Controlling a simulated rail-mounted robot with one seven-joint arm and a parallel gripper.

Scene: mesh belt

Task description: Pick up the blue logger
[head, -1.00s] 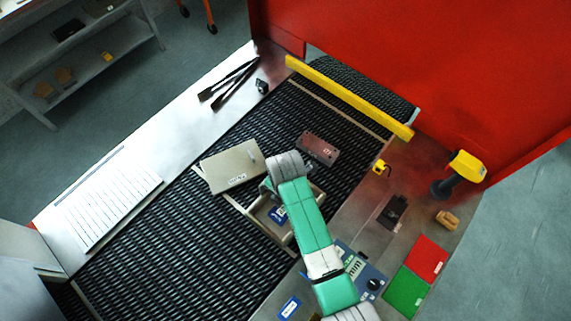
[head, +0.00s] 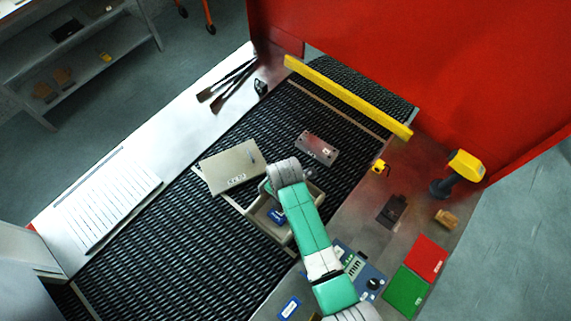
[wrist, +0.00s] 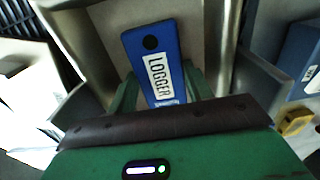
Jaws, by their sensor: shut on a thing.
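The blue logger (wrist: 137,58), a flat block with a white LOGGER label and a dark round spot, stands out between my gripper's green fingers in the wrist view. My gripper (wrist: 160,90) is shut on it, with a finger at each side. In the head view the logger (head: 276,217) shows inside an open beige tray (head: 255,228) on the black mesh belt, partly hidden by my arm. My fingers are mostly hidden there. I cannot tell whether the logger touches the tray floor.
A beige box (head: 228,166) lies beside the tray, and a grey-brown block (head: 316,148) lies beyond it. A yellow bar (head: 348,97) crosses the belt. Another blue labelled item (head: 289,307) and a control panel (head: 362,277) are at the near side. The belt's lower left is clear.

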